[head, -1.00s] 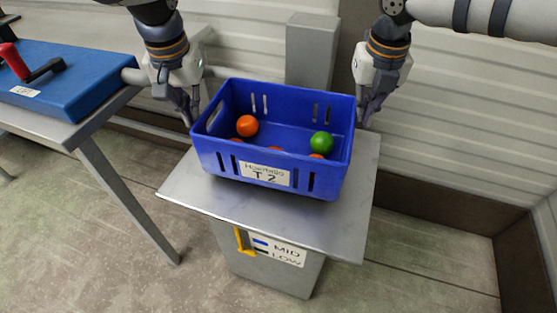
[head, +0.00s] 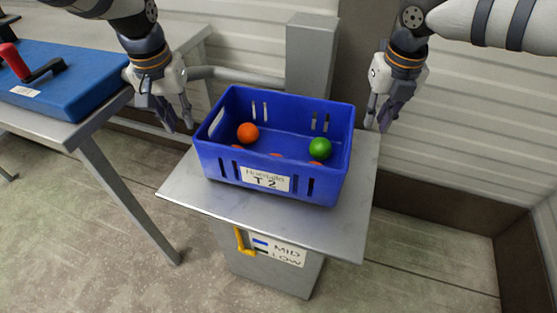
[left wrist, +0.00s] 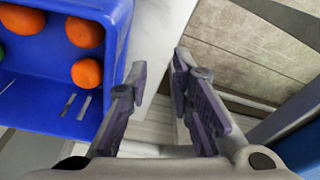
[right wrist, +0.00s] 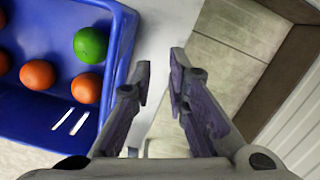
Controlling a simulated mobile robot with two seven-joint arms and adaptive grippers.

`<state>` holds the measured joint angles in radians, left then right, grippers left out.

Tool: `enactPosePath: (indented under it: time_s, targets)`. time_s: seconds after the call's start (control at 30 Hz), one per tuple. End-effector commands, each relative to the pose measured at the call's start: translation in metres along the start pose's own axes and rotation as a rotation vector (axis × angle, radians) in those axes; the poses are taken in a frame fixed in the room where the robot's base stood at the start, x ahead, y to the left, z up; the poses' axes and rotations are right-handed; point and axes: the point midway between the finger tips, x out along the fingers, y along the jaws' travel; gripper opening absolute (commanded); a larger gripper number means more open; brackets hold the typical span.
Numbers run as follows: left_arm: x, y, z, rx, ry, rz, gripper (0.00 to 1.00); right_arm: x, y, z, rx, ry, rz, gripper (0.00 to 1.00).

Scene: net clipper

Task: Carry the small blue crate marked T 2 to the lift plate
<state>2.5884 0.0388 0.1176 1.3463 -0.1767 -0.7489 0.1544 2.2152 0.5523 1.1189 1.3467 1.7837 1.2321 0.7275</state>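The small blue crate (head: 216,165) marked T 2 rests upright on the grey lift plate (head: 300,222) in the head view. It holds several orange balls and a green ball (head: 320,148). My left gripper (head: 180,130) is open and empty, just left of the crate, apart from it. My right gripper (head: 377,127) is open and empty, just right of the crate, apart from it. The left wrist view shows the crate wall (left wrist: 118,45) left of the open fingers. The right wrist view shows the crate wall (right wrist: 122,50) left of the open fingers.
A yellow lever (head: 242,241) sits beside a MID/LOW label (head: 280,250) on the lift's column. A grey post (head: 312,58) stands behind the plate. The front of the plate is bare.

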Motion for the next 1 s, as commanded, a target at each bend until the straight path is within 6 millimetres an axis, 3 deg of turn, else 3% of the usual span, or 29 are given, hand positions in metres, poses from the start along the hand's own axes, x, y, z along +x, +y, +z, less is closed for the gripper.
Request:
enactPosePath:
  time_s: [0.53, 0.8, 1.0]
  targets:
    - [-0.005, -0.001, 0.000, -0.001, 0.001, -0.001, 0.21, 0.000, -0.001, 0.000, 0.002, 0.000, -0.002, 0.21]
    - [-0.074, -0.001, -0.001, -0.001, 0.005, -0.002, 0.21, 0.000, -0.001, 0.000, 0.002, 0.000, -0.002, 0.21]
    - [-0.111, -0.001, 0.000, 0.000, 0.001, -0.001, 0.21, 0.000, -0.001, 0.000, 0.002, 0.000, -0.002, 0.21]
